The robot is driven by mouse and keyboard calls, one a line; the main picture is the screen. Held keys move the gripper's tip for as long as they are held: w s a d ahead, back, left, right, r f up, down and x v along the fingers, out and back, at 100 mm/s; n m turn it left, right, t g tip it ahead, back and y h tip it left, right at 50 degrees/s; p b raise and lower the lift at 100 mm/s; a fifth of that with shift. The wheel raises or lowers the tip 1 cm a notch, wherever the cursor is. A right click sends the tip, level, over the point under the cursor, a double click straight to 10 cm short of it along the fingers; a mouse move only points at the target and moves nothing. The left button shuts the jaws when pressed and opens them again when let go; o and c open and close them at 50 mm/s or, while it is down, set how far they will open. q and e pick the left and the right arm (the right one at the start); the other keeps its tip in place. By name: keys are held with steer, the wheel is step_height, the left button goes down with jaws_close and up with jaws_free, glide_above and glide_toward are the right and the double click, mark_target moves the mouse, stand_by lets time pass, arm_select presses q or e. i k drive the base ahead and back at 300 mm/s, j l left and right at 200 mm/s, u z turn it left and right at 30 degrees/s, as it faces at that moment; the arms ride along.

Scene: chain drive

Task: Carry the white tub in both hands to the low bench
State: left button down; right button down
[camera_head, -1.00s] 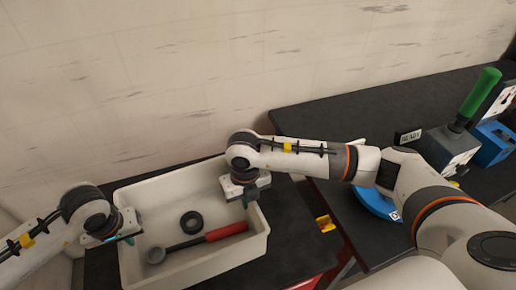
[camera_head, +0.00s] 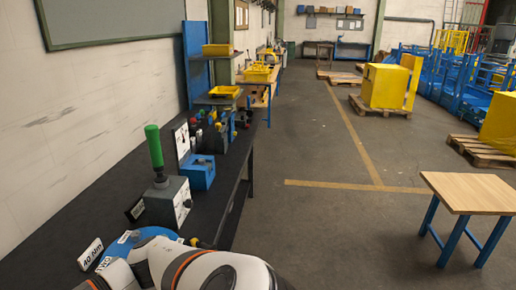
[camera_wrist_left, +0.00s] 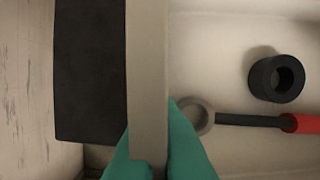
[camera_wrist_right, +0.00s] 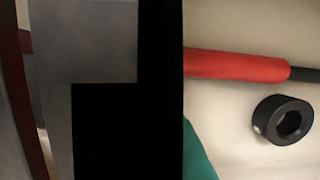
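The white tub shows only in the wrist views; its wall (camera_wrist_left: 147,70) stands in the left wrist view and its pale inside (camera_wrist_right: 230,110) in the right one. My left gripper (camera_wrist_left: 160,150) has its teal fingers on both sides of this wall, closed on it. In the right wrist view one teal finger of my right gripper (camera_wrist_right: 196,155) shows inside the tub against a black band; the other finger is hidden. A low bench (camera_head: 470,190) with a wooden top and blue legs stands at the right in the head view, its top bare.
The tub holds a red-handled tool (camera_wrist_right: 235,67) and a black ring (camera_wrist_left: 277,77). A dark workbench (camera_head: 110,205) along the left wall carries a grey box with a green handle (camera_head: 154,146) and blue holders. Open floor (camera_head: 320,225) lies between workbench and low bench. Yellow crates on pallets stand farther back.

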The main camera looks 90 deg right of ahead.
mark_target(476, 190)
steer(key=k+z, duration=0.3)
steer(key=z, duration=3.7)
steer(key=i+l+z, duration=0.1)
steer(key=i+z, duration=0.4)
steer(key=z, duration=0.2)
steer(key=i+j, duration=0.1)
steer(key=i, duration=0.6)
steer(key=i+j+z, duration=0.1)
steer(key=i, duration=0.6)
steer(key=i+j+z, duration=0.1)
steer(key=i+z, duration=0.25)
steer(key=i, duration=0.9)
steer(key=i+u, duration=0.3)
steer(key=i, duration=0.3)
steer(key=i+l+u, duration=0.25)
steer(key=i, duration=0.35)
